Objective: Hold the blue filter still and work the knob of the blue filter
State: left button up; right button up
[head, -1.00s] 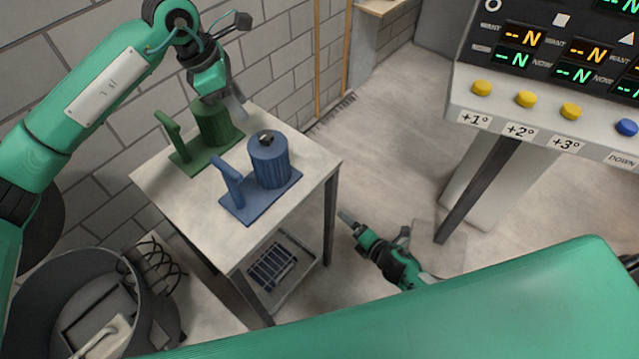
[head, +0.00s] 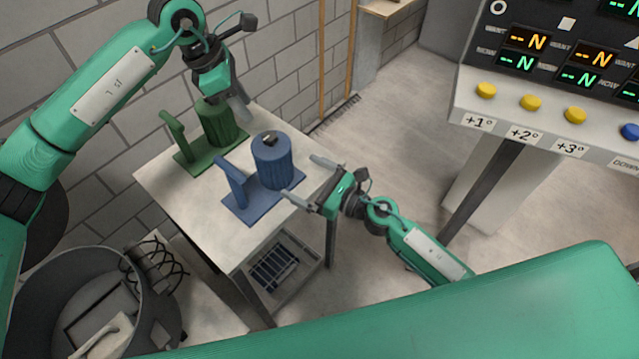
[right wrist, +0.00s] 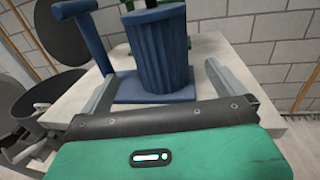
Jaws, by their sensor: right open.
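The blue filter (head: 272,165) stands upright on the small white table, with a ribbed body, a post handle and a flat base. Its dark knob (head: 269,140) sits on top. My right gripper (head: 302,176) is open at the filter's right side, one finger on each side of its direction of approach; in the right wrist view the blue filter (right wrist: 158,50) shows ahead between the two fingers (right wrist: 162,88), apart from both. My left gripper (head: 240,108) is above the back of the table, by the green filter; its fingers are partly hidden and I cannot tell their opening.
The green filter (head: 215,124) stands behind the blue one on the table (head: 180,195). A grey bin (head: 165,300) is at lower left. A console with yellow buttons (head: 530,102) stands at right. The brick wall is close behind the table.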

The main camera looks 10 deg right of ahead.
aim_at(269, 136)
jog(key=x, duration=0.9)
jog(key=shift+w+a+f, duration=0.1)
jog(key=shift+w+a, duration=0.05)
jog(key=shift+w, duration=0.05)
jog(key=c, duration=1.3)
pick_arm(q)
jog(key=o, duration=0.3)
jog(key=shift+o, duration=0.5)
jog(key=d+y, duration=0.1)
jog(key=d+r+m+y, duration=0.1)
jog(key=d+r+y, duration=0.1)
jog(key=shift+d+r, duration=0.25)
jog(key=shift+d, duration=0.15)
jog(key=shift+m+y, duration=0.3)
jog(key=shift+y, duration=0.2)
notch_tip(269, 136, down, 12)
jog(key=shift+d+r, duration=0.15)
jog(key=shift+r, duration=0.1)
